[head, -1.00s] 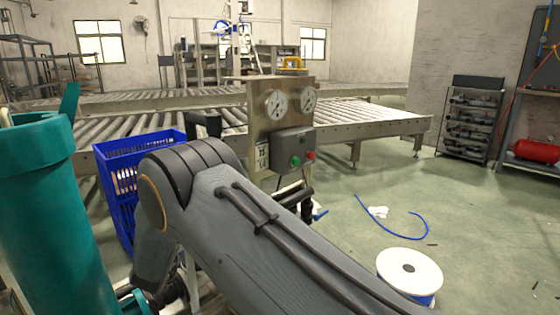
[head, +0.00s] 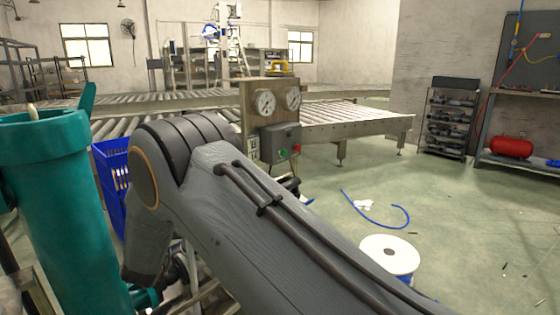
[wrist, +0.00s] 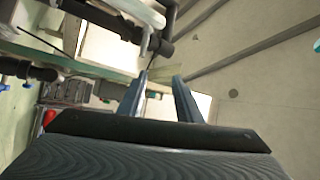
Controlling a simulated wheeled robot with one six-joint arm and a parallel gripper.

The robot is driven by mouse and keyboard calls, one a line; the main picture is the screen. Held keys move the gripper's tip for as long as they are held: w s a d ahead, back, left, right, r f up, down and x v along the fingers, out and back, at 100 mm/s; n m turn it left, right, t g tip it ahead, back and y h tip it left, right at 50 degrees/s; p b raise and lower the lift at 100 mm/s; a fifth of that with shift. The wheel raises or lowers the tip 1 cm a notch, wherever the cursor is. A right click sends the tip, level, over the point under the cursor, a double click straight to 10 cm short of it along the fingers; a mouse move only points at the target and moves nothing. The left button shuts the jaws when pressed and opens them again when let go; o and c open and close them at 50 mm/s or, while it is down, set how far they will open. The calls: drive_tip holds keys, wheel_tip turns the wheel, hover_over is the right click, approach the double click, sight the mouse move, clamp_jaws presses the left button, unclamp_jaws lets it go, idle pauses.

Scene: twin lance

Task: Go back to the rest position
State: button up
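In the wrist view my gripper (wrist: 160,75) shows two blue-grey fingers standing apart, with only pale background between them. It is open and holds nothing that I can see. In the head view my grey arm fills the middle foreground, and the gripper itself is not visible there. A teal cylinder (head: 68,210) stands close on the left, with a pale tip showing at its open top. A gauge panel (head: 268,110) with two dials and a grey button box (head: 281,143) stands beyond the arm.
A blue crate (head: 110,165) is partly hidden between the teal cylinder and my arm. Roller conveyors (head: 345,115) run behind. A white spool (head: 388,252) and a blue hose (head: 375,218) lie on the floor at right. The floor (head: 460,215) beyond them is mostly open.

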drive_tip(key=s+d+f+n+g+y, duration=0.1)
drive_tip(key=s+d+f+n+g, duration=0.1)
drive_tip(key=s+d+n+g, duration=0.95)
drive_tip(key=s+d+f+n+g+y, duration=0.1)
drive_tip(key=s+d+f+n+g, duration=0.25)
drive_tip(key=s+d, duration=0.9)
drive_tip(key=s+d+f+n+g+y, duration=0.1)
drive_tip(key=s+d+n+g, duration=0.6)
drive_tip(key=s, duration=1)
drive_tip(key=d+r+m+p, duration=0.3)
drive_tip(key=d+r+p, duration=0.5)
drive_tip(key=r+p, duration=0.3)
drive_tip(key=d+r+m+p, duration=0.3)
drive_tip(key=d+r+p, duration=0.5)
drive_tip(key=p, duration=0.6)
wheel_tip(320, 180, up, 3)
drive_tip(key=shift+d+f+m+g+p, duration=0.1)
drive_tip(key=shift+d+m+g+p, duration=0.2)
drive_tip(key=shift+d+p, duration=0.1)
